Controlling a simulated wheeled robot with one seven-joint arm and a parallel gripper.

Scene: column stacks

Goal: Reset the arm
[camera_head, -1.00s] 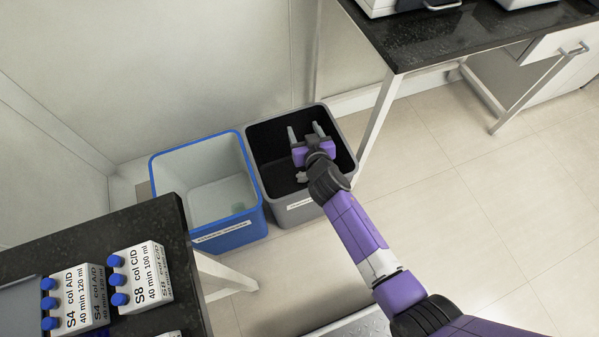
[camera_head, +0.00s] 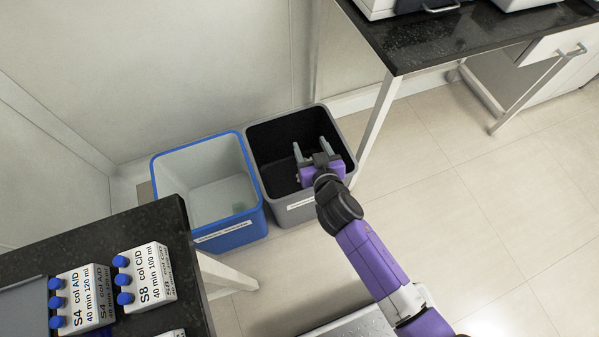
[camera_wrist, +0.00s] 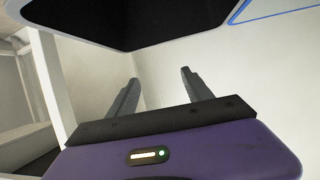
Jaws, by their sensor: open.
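My gripper (camera_head: 311,151) is purple with grey fingers and sits over the front right part of the dark grey bin (camera_head: 296,211) in the head view. Its two fingers are spread apart with nothing between them. In the wrist view the open fingers (camera_wrist: 155,85) show against a pale surface, and a dark opening edged in grey lies at the top. My purple arm reaches up to the bin from the lower right.
A blue-rimmed bin (camera_head: 231,236) stands left of the grey bin. A black bench (camera_head: 170,240) with labelled bottle packs (camera_head: 146,275) is at lower left. Another black-topped table (camera_head: 430,45) is at upper right. The tiled floor (camera_head: 480,210) at right is clear.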

